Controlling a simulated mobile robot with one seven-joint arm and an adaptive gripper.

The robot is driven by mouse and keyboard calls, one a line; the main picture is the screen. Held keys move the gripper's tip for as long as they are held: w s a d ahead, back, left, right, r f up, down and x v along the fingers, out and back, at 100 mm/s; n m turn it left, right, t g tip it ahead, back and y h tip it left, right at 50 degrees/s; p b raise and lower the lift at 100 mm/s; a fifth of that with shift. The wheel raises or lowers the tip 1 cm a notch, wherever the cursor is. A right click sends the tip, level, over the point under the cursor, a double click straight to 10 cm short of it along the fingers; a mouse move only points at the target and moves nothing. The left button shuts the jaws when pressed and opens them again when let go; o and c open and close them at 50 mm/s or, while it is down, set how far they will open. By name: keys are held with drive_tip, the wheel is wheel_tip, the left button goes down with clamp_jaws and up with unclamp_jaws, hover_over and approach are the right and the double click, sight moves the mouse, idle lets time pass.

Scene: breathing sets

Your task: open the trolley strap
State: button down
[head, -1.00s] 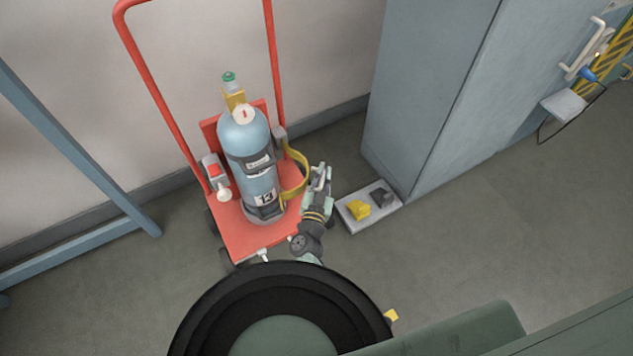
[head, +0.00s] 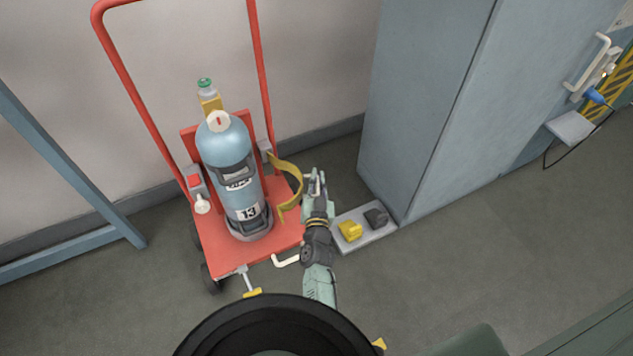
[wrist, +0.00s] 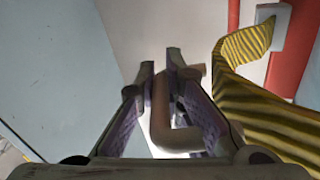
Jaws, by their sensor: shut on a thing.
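The red trolley (head: 222,258) stands against the wall with a blue gas cylinder (head: 228,150) upright on it. The yellow strap (head: 292,178) runs from a grey fitting on the trolley's right post and bows outward to the right of the cylinder. In the wrist view the strap (wrist: 262,112) shows dark stripes and passes right of my fingers. My gripper (head: 316,182) is right of the strap, above the trolley's right edge. In the wrist view my gripper (wrist: 161,64) is shut on a bent brownish handle (wrist: 162,112). Whether the handle joins the strap is hidden.
A grey tray (head: 368,236) with a yellow block (head: 349,230) and a dark block (head: 376,217) lies on the floor just right of my gripper. A tall blue-grey cabinet (head: 425,100) stands behind it. Open floor lies to the right.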

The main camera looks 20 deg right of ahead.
idle(0.4)
drive_tip(key=c, duration=1.9)
unclamp_jaws()
drive_tip(key=shift+c, duration=0.2)
drive_tip(key=shift+r, duration=0.1)
drive_tip(key=shift+d+r, duration=0.15)
drive_tip(key=shift+r, duration=2.35)
drive_tip(key=shift+a+r, duration=0.2)
drive_tip(key=shift+r, duration=2.25)
drive_tip(key=shift+c, duration=0.4)
